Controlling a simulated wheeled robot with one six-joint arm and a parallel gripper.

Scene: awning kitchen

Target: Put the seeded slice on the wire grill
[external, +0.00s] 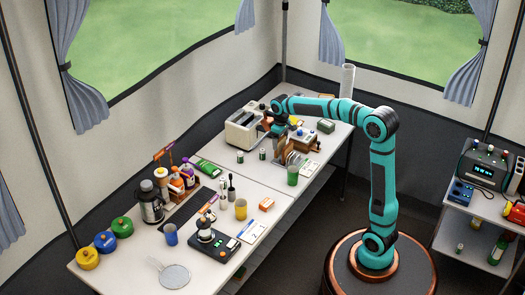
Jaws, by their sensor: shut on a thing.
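My gripper (283,130) hangs at the end of the teal arm over the far part of the long white table, just right of the toaster. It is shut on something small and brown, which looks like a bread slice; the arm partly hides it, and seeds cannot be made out. Brown slices (291,157) stand upright just below and in front of the gripper. A round, flat grey mesh with a handle, seemingly the wire grill (175,277), lies on the table's near end, far from the gripper. Nothing is seen on it.
The toaster (243,130) stands left of the gripper. A green cup (292,176), yellow cup (241,209), blue cup (171,235), dark bottle (150,202) and black device (213,246) crowd the table. Coloured round canisters (105,241) line the left edge. A side table with equipment (483,165) stands right.

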